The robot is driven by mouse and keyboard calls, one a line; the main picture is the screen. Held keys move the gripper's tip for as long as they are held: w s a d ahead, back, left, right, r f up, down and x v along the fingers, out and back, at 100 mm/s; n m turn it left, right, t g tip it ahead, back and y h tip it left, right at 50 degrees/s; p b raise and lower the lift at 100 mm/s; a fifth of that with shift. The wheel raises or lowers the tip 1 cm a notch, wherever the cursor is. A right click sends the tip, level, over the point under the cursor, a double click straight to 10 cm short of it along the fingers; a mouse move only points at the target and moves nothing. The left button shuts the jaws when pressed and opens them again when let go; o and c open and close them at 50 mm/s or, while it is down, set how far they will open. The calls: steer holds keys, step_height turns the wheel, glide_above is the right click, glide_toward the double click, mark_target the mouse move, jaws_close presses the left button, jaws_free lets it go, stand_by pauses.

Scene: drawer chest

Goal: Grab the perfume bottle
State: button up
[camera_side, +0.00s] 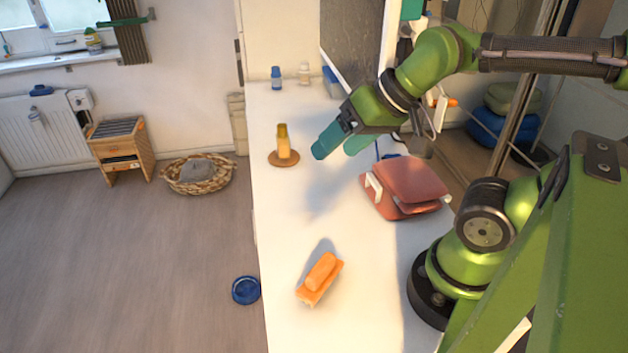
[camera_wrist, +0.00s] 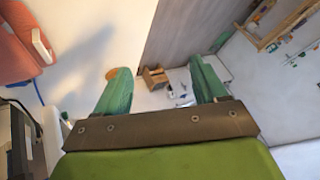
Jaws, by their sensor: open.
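The perfume bottle, which I take to be the slim amber bottle with a darker cap (camera_side: 283,143), stands upright on a round brown coaster (camera_side: 275,158) on the white table in the side view. My gripper (camera_side: 336,150) is open and empty, with teal fingers pointing down and left. It appears to the right of the bottle, apart from it. In the wrist view my gripper (camera_wrist: 160,72) shows its two fingers spread wide. An orange-brown round edge, probably the coaster (camera_wrist: 111,73), shows beside the left finger. The bottle is not clearly seen there and may be hidden behind that finger.
A red box with a white handle (camera_side: 408,184) sits below my gripper to the right. An orange block-like item (camera_side: 320,274) lies near the front. A blue bottle (camera_side: 276,78) and a pale bottle (camera_side: 304,74) stand at the back. The table's left edge is close to the coaster.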

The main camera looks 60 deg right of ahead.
step_height(320, 180, down, 2)
steer(key=w+g, duration=0.1)
steer(key=w, duration=0.1)
steer(key=m+g+h, duration=0.2)
steer(key=m+h, duration=0.3)
steer(key=h, duration=0.2)
glide_toward(283, 136)
steer(key=x, duration=1.3)
steer(key=shift+w+r, duration=0.1)
steer(key=shift+w, duration=0.05)
steer(key=shift+c, duration=0.3)
steer(key=c, duration=1.2)
